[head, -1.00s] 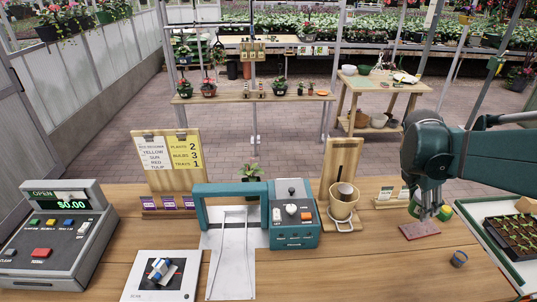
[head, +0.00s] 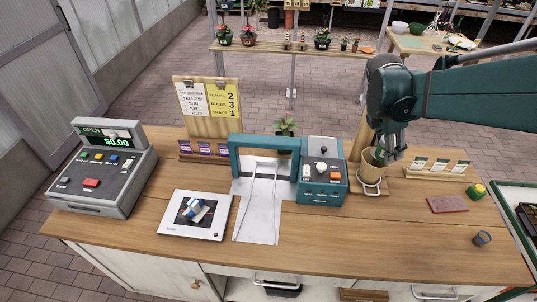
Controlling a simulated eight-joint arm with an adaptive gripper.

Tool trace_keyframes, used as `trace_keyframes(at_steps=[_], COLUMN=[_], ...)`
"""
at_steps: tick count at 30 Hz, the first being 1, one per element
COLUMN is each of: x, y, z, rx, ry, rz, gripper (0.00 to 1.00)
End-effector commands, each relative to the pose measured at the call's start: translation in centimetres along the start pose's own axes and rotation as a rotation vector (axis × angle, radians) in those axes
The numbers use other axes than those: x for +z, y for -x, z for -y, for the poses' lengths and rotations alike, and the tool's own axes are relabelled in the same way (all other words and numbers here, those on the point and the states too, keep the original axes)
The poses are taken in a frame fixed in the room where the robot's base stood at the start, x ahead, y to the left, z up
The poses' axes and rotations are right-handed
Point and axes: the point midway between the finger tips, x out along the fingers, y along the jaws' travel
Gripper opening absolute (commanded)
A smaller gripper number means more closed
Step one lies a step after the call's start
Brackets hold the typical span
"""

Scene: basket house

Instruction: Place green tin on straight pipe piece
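The green tin (head: 477,191), green with a yellow part, stands on the wooden counter at the right, beside a flat dark red piece. My gripper (head: 393,154) is up and to the left of the tin, clear of it, in front of the wooden stand and close to the tan pot. Its grey fingers point down; they are too small to tell whether they are open or shut. I cannot single out the straight pipe piece for sure.
The tan pot (head: 372,168) sits on a wooden stand. The flat dark red piece (head: 447,204) and a card holder (head: 438,170) are right of it. A teal machine (head: 322,185), a scale (head: 168,224) with a blue-and-white item, and a cash register (head: 100,185) stand left.

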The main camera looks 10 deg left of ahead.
Motion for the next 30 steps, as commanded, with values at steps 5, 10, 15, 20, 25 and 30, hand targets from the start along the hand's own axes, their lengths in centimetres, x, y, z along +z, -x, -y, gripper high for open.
trace_keyframes(at_steps=[5,10,15,20,25,30], x=[-3.0,-5.9,-9.0,-12.1,-15.4,-18.9], y=[1.4,2.7,3.9,5.1,6.5,7.8], z=[-2.6,-4.7,-6.7,-8.3,-9.9,-11.3], rx=[0.013,0.026,0.039,0.05,0.062,0.075], ry=[0.037,0.068,0.1,0.131,0.162,0.193], rz=[-0.001,-0.002,-0.002,-0.002,-0.002,-0.002], gripper=[0.23,0.23,0.23,0.23,0.23,0.23])
